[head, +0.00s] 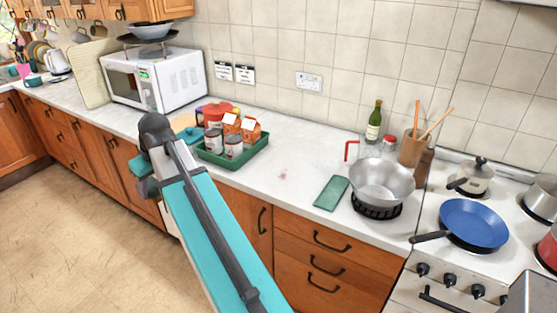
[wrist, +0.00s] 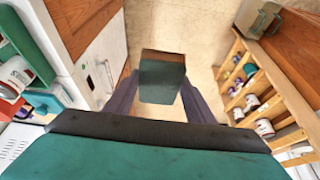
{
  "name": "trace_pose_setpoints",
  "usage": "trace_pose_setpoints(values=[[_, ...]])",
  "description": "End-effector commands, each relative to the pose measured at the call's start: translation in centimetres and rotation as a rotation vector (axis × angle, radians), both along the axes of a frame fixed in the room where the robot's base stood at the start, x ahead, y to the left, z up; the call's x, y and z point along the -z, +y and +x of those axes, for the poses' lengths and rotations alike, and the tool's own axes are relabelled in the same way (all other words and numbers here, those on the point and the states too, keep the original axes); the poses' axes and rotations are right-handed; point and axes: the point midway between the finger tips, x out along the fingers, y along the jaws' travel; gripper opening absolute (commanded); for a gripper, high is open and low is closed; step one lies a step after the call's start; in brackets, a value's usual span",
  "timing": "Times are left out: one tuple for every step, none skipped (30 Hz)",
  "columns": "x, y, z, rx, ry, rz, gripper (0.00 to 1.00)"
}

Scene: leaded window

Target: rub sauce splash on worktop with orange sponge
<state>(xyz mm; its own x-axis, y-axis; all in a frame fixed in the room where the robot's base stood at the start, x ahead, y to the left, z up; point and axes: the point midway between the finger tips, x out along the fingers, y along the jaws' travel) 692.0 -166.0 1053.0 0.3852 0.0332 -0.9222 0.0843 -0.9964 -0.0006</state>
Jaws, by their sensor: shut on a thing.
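The sauce splash (head: 283,175) is a small, faint pinkish-red mark on the white worktop (head: 262,190), in the head view. It lies between the green tray and the green board. In the wrist view my gripper (wrist: 161,92) is shut on a block, which I take to be the sponge (wrist: 162,80). The block has a dark green face and a brownish-orange band at its far end. It is held over the floor, in front of the cabinets and clear of the worktop.
A green tray (head: 236,163) with tins and cartons stands left of the splash. A green board (head: 331,193) and a metal bowl (head: 382,183) are to its right. The worktop around the splash is bare. Wooden shelves (wrist: 262,95) with jars show in the wrist view.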

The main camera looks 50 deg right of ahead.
Motion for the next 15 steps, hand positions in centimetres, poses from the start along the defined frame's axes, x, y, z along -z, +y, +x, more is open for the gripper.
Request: trace_pose_setpoints(values=[[0.0,-1.7,-0.3,0.000,0.001,0.000,0.28],[0.1,-2.4,-0.5,-0.004,0.001,0.000,0.28],[0.1,-3.5,-0.7,-0.009,0.001,0.001,0.28],[0.2,-4.3,-1.0,-0.014,0.001,0.000,0.28],[0.3,-5.1,-1.2,-0.017,0.001,0.000,0.28],[0.3,-6.2,-1.5,-0.022,0.001,0.000,0.28],[0.4,-7.0,-1.8,-0.027,0.001,0.000,0.28],[0.4,-7.8,-2.0,-0.031,0.001,0.001,0.28],[0.5,-8.9,-2.4,-0.036,0.001,0.001,0.28],[0.5,-9.7,-2.7,-0.041,0.001,0.000,0.28],[0.6,-10.5,-3.0,-0.045,0.001,0.001,0.28],[0.6,-11.5,-3.4,-0.050,0.001,0.001,0.28],[0.7,-12.3,-3.7,-0.056,0.001,0.000,0.28],[0.7,-13.1,-4.1,-0.058,0.001,0.001,0.28],[0.8,-14.2,-4.5,-0.064,0.002,0.001,0.28]])
